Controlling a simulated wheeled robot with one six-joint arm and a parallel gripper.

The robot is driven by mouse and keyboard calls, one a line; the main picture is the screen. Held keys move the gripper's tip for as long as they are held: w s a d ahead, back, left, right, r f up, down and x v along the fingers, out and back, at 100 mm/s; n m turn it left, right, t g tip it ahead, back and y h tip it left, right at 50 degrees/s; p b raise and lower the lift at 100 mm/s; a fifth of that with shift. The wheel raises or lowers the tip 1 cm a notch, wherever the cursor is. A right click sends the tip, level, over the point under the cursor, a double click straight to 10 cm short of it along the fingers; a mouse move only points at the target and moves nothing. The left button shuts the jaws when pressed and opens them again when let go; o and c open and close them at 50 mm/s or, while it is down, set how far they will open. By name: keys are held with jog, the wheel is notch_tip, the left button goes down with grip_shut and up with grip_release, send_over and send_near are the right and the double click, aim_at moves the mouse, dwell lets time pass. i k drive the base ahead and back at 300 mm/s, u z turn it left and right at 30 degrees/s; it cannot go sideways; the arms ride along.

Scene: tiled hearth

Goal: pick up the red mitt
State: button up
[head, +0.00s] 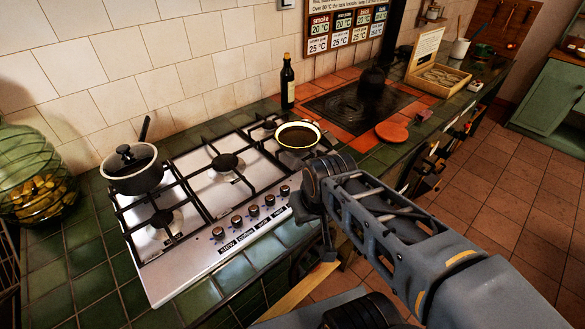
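No other red mitt is clear in the head view. My gripper (314,264) hangs below the bent arm at the front edge of the counter, left of and nearer than the red piece and well apart from it. Its fingers are dark and partly hidden, so their opening does not show.
A steel gas stove (215,185) holds a lidded pot (133,168) and a pan (297,135). A dark bottle (287,84) stands behind. A kettle (371,86) sits on the dark hob (335,103). A glass jar (35,175) is far left. Open tiled floor (515,185) lies right.

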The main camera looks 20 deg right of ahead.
aim_at(425, 115)
jog(key=z, duration=1.3)
